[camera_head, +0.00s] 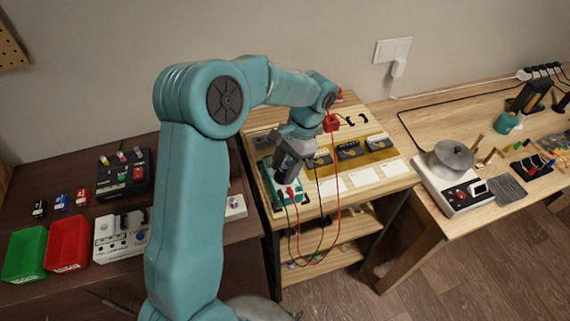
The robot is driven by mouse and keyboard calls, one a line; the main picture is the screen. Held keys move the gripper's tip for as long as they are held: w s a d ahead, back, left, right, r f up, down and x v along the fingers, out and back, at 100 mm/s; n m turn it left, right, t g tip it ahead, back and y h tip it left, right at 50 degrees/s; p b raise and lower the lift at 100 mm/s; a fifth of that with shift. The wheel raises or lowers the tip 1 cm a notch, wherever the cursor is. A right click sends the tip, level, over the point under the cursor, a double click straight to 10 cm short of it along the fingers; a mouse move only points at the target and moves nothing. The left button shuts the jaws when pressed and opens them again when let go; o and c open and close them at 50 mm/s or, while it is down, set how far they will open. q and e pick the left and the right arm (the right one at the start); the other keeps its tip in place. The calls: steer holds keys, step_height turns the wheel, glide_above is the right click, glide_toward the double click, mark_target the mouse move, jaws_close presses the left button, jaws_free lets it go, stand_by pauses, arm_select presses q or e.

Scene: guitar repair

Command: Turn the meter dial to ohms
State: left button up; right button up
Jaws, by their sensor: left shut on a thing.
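The teal meter (271,184) lies on the light wooden bench in the middle of the view. Red and black leads run from its near end and hang over the bench's front edge. My left arm comes in from the left and reaches over to it. My left gripper (286,176) points down at the meter's face and is shut on the meter's dial. The gripper hides the dial and most of the face, so I cannot tell the dial's setting. My right gripper is not in view.
Dark pickups (349,150) and white cards (364,176) lie right of the meter, with a red clamp (331,123) behind. A dark table at left holds a green bin (24,252), a red bin (67,243) and electronic boxes. A grinder-like machine (453,160) stands right.

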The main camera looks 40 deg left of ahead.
arm_select(q)
steer(key=shift+a+n+h, duration=0.1)
steer(key=shift+n+h, duration=0.5)
steer(key=shift+n, duration=1.1)
steer(key=shift+p, duration=0.3)
steer(key=o, duration=0.8)
steer(key=p+v, duration=0.1)
steer(key=v, duration=1.5)
steer(key=shift+a+r+p, duration=0.15)
steer(key=shift+r+p, duration=0.1)
steer(key=shift+p, duration=0.15)
